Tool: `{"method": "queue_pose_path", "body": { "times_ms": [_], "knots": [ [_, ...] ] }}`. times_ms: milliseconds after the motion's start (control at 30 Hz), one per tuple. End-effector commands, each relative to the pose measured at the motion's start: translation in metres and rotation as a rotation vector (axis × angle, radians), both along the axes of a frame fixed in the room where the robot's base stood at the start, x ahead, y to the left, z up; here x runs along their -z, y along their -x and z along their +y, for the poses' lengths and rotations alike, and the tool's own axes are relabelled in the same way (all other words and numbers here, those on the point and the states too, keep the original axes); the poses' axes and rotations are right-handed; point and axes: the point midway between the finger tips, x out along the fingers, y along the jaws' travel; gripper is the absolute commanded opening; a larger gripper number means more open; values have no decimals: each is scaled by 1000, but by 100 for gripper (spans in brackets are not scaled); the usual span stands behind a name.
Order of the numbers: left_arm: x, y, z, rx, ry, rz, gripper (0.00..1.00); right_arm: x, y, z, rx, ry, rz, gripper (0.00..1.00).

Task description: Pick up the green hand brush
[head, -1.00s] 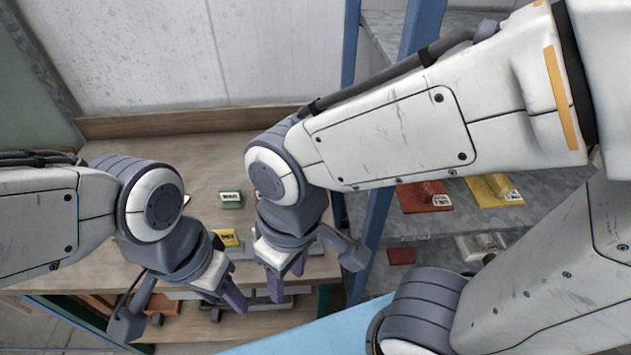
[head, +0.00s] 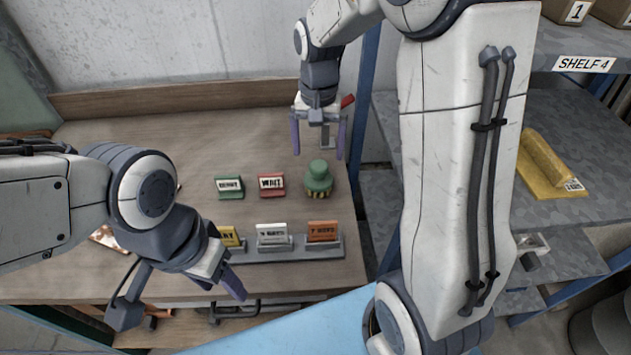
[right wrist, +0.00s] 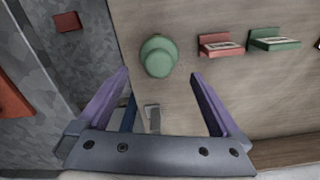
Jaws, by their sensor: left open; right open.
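My right gripper (head: 318,150) is open and empty, pointing down just behind the brush in the head view. In the right wrist view the brush lies beyond the fingertips, between their lines, with no finger touching it. My left gripper (head: 221,286) is open and empty over the table's front edge at left.
A green sign (head: 230,188) and a red WAIT sign (head: 271,185) stand left of the brush. A grey rack (head: 290,251) in front holds yellow, white and orange signs. A red-handled thing (head: 347,101) is behind my right gripper. Shelving with a yellow item (head: 548,165) stands right.

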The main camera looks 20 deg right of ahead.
Motion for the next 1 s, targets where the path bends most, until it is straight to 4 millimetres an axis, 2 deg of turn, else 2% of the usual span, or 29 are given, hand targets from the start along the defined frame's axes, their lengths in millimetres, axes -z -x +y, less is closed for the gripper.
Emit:
{"method": "queue_pose_path", "body": {
  "times_ms": [200,433,700,1000],
  "knots": [
    [-1,0,0,0,1,-1,57,33,1,1,-1,0,4,100],
    [-3,0,0,0,0,0,57,51,0,1,-4,0,4,100],
    [-7,0,0,0,0,0,57,89,-1,0,-6,0,4,100],
    [-7,0,0,0,0,0,57,94,-2,0,-7,0,1,100]
  ]
}}
